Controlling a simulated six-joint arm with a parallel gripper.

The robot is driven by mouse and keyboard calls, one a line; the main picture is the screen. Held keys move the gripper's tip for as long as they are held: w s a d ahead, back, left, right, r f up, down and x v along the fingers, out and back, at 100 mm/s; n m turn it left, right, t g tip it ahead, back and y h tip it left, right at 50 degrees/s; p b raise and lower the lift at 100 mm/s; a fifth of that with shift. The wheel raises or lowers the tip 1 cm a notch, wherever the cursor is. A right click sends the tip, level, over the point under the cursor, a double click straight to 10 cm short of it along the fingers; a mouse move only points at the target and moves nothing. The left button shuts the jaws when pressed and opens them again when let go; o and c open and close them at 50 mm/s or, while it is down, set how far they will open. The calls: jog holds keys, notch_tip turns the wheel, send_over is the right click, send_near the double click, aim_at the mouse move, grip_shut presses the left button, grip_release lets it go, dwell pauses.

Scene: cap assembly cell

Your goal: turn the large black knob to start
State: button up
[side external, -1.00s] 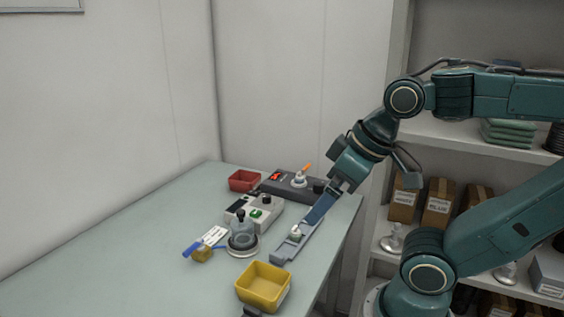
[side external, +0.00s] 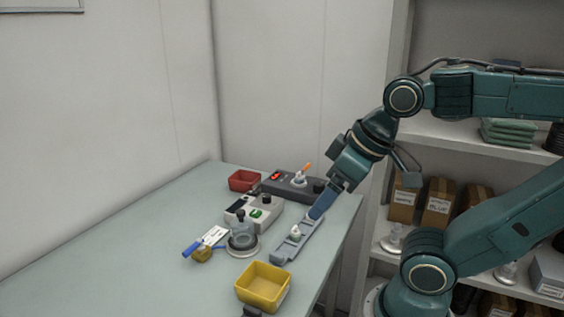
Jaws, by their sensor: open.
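A pale grey box (side external: 245,218) on the table carries a black knob (side external: 266,199) on top and a green button (side external: 256,213). A dark grey unit (side external: 283,183) behind it has a red display and another black knob (side external: 318,186) at its right end. From this view I cannot tell which knob is the larger. My gripper (side external: 312,216) is open, pointing down and left over the far part of a long grey tray (side external: 283,252). It is to the right of the pale box and in front of the dark unit, apart from both knobs. The gap between its fingers is hard to see.
A small white part (side external: 295,232) sits in the grey tray. A clear dome with a black top (side external: 242,232) stands left of it. A yellow bin (side external: 263,287) is in front, a red bin (side external: 244,181) behind. A blue-handled tool (side external: 192,249) lies left. The table's left side is clear.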

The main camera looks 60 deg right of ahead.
jog(key=shift+w+d+r, duration=0.1)
jog(key=shift+w, duration=0.1)
jog(key=c, duration=0.3)
jog(key=w+d+r+m+g+h, duration=0.1)
jog(key=w+d+r+m+g, duration=0.15)
jog(key=w+d+m, duration=0.5)
jog(key=m+g+y, duration=0.1)
jog(key=m+g, duration=0.2)
jog(key=m, duration=1.2)
send_over(319, 183)
notch_tip(319, 183, down, 9)
jog(key=shift+a, duration=0.1)
notch_tip(319, 183, down, 14)
jog(key=shift+r, duration=0.15)
